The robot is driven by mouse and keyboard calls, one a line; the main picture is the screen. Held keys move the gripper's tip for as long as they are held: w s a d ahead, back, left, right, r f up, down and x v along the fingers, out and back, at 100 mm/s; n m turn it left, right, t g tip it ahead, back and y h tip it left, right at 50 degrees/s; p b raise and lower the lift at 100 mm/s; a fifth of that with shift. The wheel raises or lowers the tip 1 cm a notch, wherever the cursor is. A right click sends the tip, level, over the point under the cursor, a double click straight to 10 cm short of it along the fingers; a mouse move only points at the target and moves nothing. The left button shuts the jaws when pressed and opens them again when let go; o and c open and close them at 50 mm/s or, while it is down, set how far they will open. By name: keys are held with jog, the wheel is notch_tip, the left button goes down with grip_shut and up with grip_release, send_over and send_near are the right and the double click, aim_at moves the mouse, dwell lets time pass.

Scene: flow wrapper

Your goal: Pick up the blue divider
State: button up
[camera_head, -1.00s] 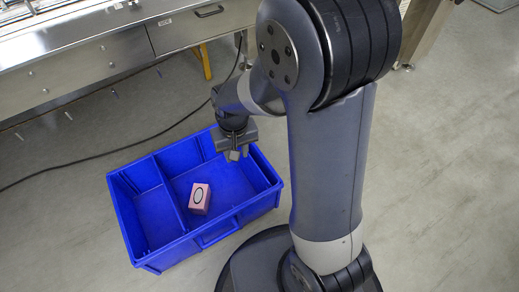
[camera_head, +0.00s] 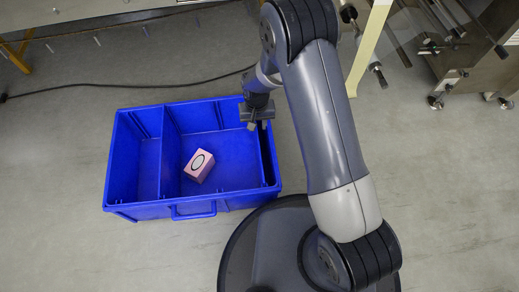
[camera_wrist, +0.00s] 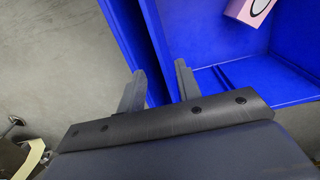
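A blue bin (camera_head: 192,104) stands on the floor. A thin blue divider (camera_head: 163,150) splits it into a narrow left and a wide right compartment. Near the bin's right end, another thin upright blue panel (camera_head: 259,160) stands beside the end wall, with a dark narrow gap between them; it also shows in the wrist view (camera_wrist: 156,35). I cannot tell which panel the task means. My gripper (camera_head: 258,126) is at the bin's back right corner. In the wrist view my gripper (camera_wrist: 160,68) is open, with blue panel edge showing between its fingers and nothing visibly gripped.
A dark cable (camera_head: 110,87) runs along the floor behind the bin. Metal machinery (camera_head: 470,55) stands at the back right. Floor left of the bin is clear.

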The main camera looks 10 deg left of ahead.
aim_at(257, 134)
notch_tip(257, 134, down, 8)
jog(key=b, duration=0.3)
jog(key=shift+r, duration=0.25)
grip_shut()
jog(key=shift+r, duration=0.1)
dwell(1.1)
